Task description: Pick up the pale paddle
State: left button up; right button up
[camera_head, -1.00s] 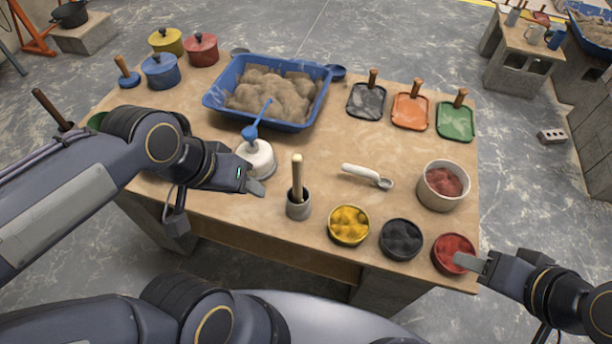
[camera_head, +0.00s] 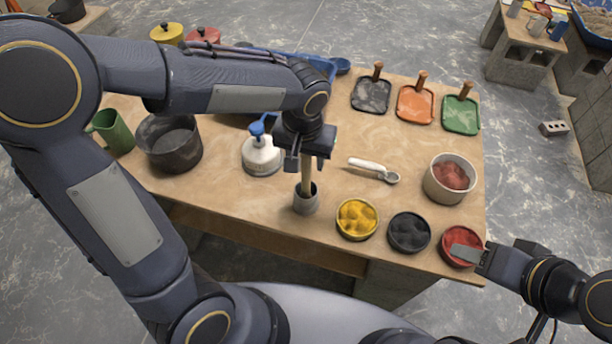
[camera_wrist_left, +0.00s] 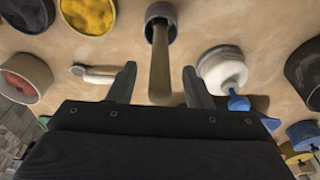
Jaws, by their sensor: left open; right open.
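The pale paddle (camera_head: 306,178), a light wooden stick, stands upright in a small grey cup (camera_head: 305,203). Its lower end is hidden inside the cup. My left gripper (camera_head: 306,160) is above the cup, pointing down, with the paddle's upper part between or just below its fingers. In the left wrist view the paddle (camera_wrist_left: 160,62) shows between the two open fingers (camera_wrist_left: 160,82), with a gap on either side. My right gripper (camera_head: 474,254) is open at the right front, over or beside the red tub (camera_head: 459,243).
A white bottle with a blue top (camera_head: 262,156) stands close left of the cup. A white scoop (camera_head: 374,169) lies to the right. Yellow (camera_head: 357,218) and black (camera_head: 409,231) tubs stand at front right. My left arm hides much of the blue tray (camera_head: 325,66).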

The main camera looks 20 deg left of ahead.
aim_at(306, 181)
pick_arm(q)
jog(key=shift+w+f, duration=0.2)
jog(key=shift+f, duration=1)
grip_shut()
